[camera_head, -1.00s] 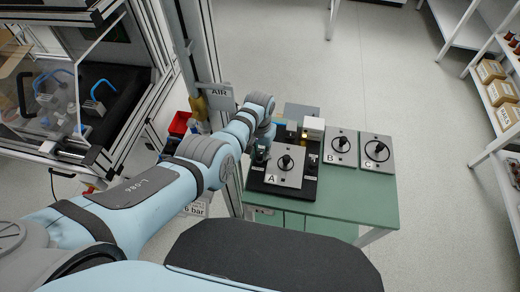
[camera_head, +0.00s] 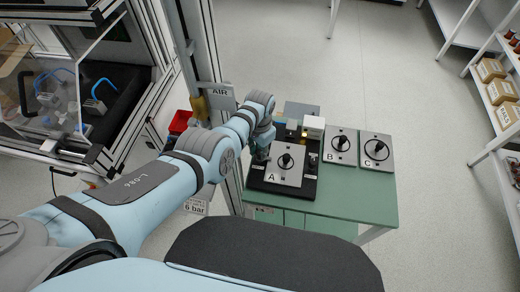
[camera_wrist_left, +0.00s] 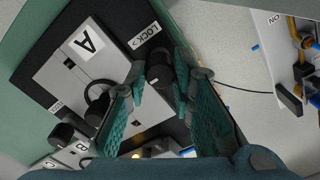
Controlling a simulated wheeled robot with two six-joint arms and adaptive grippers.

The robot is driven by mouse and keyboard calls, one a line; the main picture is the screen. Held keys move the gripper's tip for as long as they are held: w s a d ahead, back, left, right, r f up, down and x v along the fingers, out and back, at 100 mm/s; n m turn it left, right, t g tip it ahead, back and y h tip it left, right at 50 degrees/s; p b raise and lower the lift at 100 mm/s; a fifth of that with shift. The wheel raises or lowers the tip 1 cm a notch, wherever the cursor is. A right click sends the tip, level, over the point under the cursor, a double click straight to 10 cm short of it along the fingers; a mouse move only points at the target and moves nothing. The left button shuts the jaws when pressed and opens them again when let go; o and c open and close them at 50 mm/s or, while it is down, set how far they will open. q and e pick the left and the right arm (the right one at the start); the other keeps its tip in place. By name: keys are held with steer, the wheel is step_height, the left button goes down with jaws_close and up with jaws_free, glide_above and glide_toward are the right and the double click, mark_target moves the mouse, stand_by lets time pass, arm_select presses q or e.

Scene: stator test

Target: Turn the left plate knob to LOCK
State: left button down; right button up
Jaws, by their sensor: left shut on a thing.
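Plate A (camera_head: 290,180), a grey plate with a round black dial at its centre, lies on a black base (camera_head: 310,190) on the green table. In the left wrist view, plate A (camera_wrist_left: 88,72) is at the left. The left plate knob (camera_wrist_left: 158,66), black and round, stands beside the white "LOCK >" label (camera_wrist_left: 145,34). My left gripper (camera_wrist_left: 161,82) is shut on this knob, with a green finger on each side. In the head view my left gripper (camera_head: 262,152) is at the left edge of plate A and hides the knob. My right gripper is not in view.
Plate B (camera_head: 341,157) and plate C (camera_head: 377,164) lie to the right on the green table (camera_head: 340,200). Another black knob (camera_wrist_left: 64,134) stands on the far side of plate A. A post with an AIR sign (camera_head: 221,96) rises close to my left arm.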

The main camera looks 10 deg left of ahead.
arm_select(q)
steer(key=shift+w, duration=0.1)
steer(key=c, duration=1.4)
jaws_free()
steer(key=shift+o, duration=0.2)
step_height(320, 180, up, 12)
steer(key=shift+d, duration=0.1)
